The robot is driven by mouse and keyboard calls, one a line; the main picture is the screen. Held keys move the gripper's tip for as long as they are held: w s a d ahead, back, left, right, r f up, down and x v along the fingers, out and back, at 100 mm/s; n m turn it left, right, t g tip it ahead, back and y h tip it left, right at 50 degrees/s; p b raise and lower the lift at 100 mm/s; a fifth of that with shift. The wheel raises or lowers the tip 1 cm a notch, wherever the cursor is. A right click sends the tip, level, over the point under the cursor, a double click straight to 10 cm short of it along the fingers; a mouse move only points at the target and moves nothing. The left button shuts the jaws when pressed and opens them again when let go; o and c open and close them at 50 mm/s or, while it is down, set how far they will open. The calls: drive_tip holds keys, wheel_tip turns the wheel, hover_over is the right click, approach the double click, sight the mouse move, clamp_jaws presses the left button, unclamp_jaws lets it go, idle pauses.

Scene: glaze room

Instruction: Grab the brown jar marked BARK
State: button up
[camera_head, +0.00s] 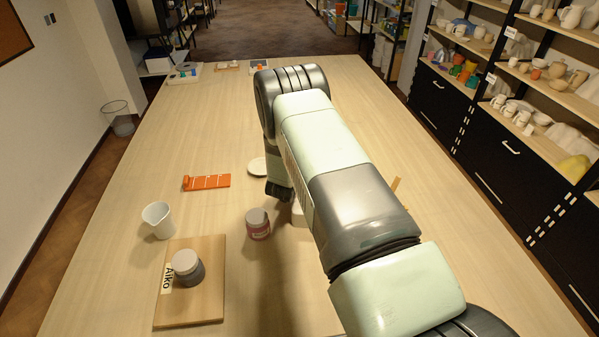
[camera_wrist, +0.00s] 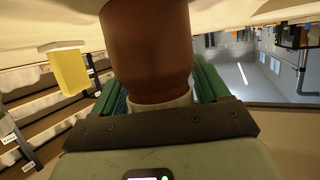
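A brown jar (camera_wrist: 150,50) with a pale lid (camera_wrist: 160,103) fills the middle of the wrist view, which looks upside down. It stands between the two green fingers of my gripper (camera_wrist: 160,90), one on each side. I cannot tell whether the fingers press on it or leave a small gap. No marking shows on the side facing the camera, so BARK cannot be read. In the head view my arm hides the jar and the fingertips; a pale rounded piece of something peeks out beside the arm.
A reddish jar with a grey lid (camera_head: 258,223) stands close left of my arm. An orange strip (camera_head: 207,182) and a white dish (camera_head: 257,166) lie beyond.

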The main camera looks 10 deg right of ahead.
drive_tip(key=c, duration=0.9)
drive_tip(key=shift+c, duration=0.2)
